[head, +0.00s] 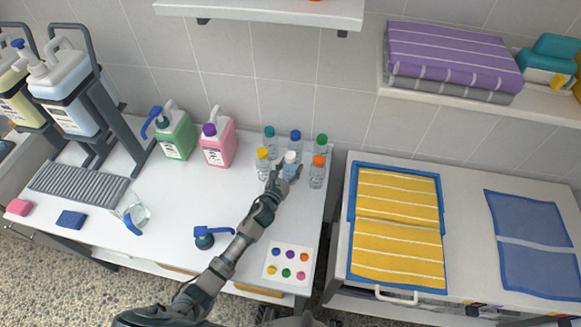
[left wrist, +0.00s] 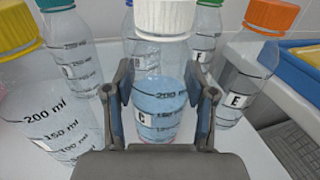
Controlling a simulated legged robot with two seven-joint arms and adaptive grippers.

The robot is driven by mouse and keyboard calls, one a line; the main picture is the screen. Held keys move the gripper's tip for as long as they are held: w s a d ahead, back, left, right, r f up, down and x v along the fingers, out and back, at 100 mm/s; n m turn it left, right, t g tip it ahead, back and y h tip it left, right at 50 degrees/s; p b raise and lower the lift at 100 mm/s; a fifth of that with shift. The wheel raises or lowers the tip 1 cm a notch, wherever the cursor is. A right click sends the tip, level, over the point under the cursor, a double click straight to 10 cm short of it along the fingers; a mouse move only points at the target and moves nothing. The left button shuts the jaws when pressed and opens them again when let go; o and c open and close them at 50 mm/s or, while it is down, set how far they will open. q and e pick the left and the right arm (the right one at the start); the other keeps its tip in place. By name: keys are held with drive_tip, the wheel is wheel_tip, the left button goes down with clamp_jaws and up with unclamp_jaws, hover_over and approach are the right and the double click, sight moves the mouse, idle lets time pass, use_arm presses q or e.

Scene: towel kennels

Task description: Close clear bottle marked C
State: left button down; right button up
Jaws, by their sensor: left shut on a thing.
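The clear bottle marked C (left wrist: 160,100) has a white cap (left wrist: 165,18) and blue liquid inside. In the head view the bottle (head: 290,171) stands upright in the front row on the white table, between a yellow-capped bottle (head: 262,163) and an orange-capped bottle (head: 317,172). My left gripper (left wrist: 160,105) is shut on bottle C, its fingers on either side of the body below the cap. The white cap sits on the bottle's neck; how tight it is cannot be told. In the head view the left gripper (head: 283,176) partly hides the bottle. My right gripper is not in view.
Teal-, blue- and green-capped bottles stand close behind. Pink (head: 218,146) and green (head: 177,136) jugs stand to the left. A blue-and-dark pump top (head: 205,240) lies near my arm, and a card with coloured dots (head: 288,250) lies at the front. The table middle is clear.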

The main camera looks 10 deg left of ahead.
use_arm(q)
drive_tip(key=shift+c, duration=1.8)
unclamp_jaws()
drive_tip(key=shift+f, duration=0.1)
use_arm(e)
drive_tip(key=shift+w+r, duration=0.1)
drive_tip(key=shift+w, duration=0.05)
use_arm(q)
drive_tip(key=v, duration=1.1)
drive_tip(key=shift+s+a, duration=0.2)
drive_tip(key=shift+s, duration=0.25)
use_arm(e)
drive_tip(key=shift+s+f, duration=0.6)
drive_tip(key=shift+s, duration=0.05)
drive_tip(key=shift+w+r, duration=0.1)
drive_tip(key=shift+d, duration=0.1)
